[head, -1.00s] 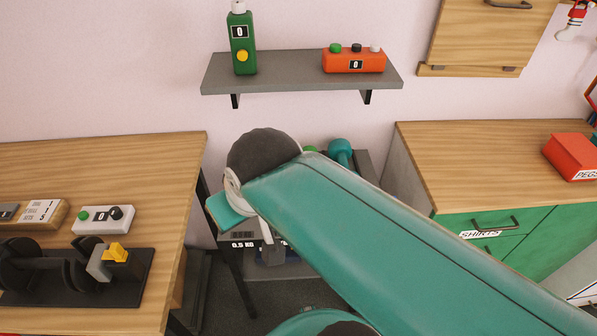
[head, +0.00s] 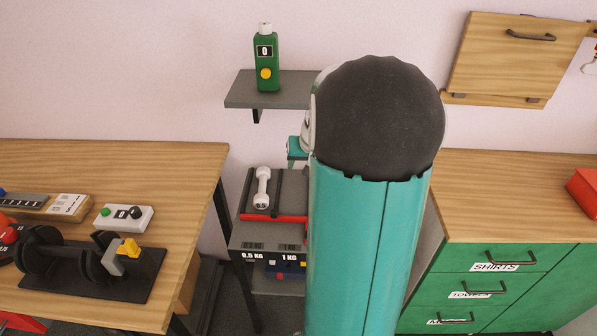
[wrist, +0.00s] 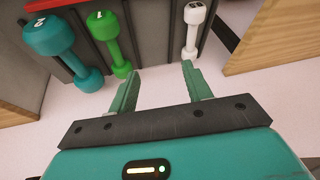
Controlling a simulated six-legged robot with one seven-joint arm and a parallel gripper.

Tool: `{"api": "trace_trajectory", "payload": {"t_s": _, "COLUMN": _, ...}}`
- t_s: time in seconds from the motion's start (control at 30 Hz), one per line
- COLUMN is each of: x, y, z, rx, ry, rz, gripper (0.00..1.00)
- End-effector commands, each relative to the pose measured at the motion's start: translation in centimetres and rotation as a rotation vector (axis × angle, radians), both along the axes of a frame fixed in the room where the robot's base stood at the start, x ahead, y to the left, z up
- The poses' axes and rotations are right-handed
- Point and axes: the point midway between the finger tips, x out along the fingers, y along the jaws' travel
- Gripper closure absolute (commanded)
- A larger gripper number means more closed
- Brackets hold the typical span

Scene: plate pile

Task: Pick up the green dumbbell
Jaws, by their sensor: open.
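The green dumbbell (wrist: 110,42) is in the wrist view, upper left of centre, lying on a dark rack between a larger teal dumbbell (wrist: 62,50) and a small white one (wrist: 192,28). My gripper (wrist: 157,78) is open and empty. Its two green fingers point toward the rack; the left fingertip appears close to the green dumbbell's near end, and the right one is below the white dumbbell. I cannot tell whether anything touches. In the head view my arm hides the green and teal dumbbells; only the white dumbbell (head: 262,188) shows on the rack.
The dumbbell rack (head: 246,236), labelled 0.5 KG and 1 KG, stands between a wooden table (head: 170,230) on the left and a green drawer cabinet (head: 500,205) on the right. A grey wall shelf (head: 240,90) with a green bottle (head: 266,62) is above it.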

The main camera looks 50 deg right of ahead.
Motion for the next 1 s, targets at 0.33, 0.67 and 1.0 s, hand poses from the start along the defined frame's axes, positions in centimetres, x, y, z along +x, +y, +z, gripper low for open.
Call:
{"api": "trace_trajectory", "payload": {"t_s": 0.33, "x": -4.7, "y": -11.2, "z": -7.2, "rx": 0.044, "ry": -0.021, "rz": -0.199, "gripper": 0.51}}
{"api": "trace_trajectory", "payload": {"t_s": 0.67, "x": -2.6, "y": -12.0, "z": -12.3, "rx": 0.047, "ry": -0.020, "rz": -0.198, "gripper": 0.51}}
{"api": "trace_trajectory", "payload": {"t_s": 1.0, "x": -1.0, "y": -12.6, "z": -15.4, "rx": 0.044, "ry": -0.022, "rz": -0.196, "gripper": 0.51}}
